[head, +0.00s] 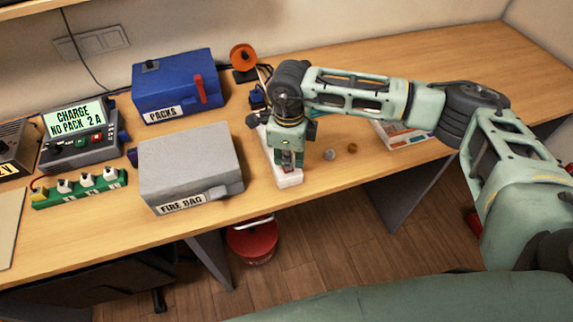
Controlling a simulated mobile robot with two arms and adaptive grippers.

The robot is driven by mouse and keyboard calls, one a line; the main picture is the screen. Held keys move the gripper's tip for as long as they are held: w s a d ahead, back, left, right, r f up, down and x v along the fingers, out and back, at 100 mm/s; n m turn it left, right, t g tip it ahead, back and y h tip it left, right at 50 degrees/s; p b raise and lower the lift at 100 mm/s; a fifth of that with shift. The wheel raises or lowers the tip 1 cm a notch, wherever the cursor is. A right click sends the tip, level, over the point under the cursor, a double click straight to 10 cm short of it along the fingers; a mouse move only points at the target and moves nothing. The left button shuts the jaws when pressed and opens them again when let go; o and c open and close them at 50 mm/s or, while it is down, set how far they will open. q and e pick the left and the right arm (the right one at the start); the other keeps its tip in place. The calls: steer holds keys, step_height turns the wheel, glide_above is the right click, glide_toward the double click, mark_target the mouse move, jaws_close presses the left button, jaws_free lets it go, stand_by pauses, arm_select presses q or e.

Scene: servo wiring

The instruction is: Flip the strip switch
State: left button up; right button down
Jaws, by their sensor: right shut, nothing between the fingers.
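A white power strip (289,180) lies on the desk near its front edge, right of the grey box. My right gripper (290,163) points down over the near end of the strip, with its fingers shut and nothing between them. The fingertips are at or just above the strip; I cannot tell whether they touch it. The strip's switch is hidden or too small to make out behind the gripper. My left gripper does not show.
A grey box labelled FIRE BAG (190,165) stands left of the strip, with a blue PACKS box (178,85) behind. A charger (78,138) and a green board with plugs (80,188) are at left. Two small round items (330,154) lie right of the gripper.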

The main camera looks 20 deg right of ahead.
steer(key=shift+f+b, duration=0.4)
steer(key=shift+f, duration=0.05)
steer(key=shift+s, duration=0.1)
steer(key=shift+r+p, duration=0.45)
steer(key=shift+r, duration=0.45)
steer(key=shift+r+p, duration=1.05)
steer(key=shift+r, duration=1.6)
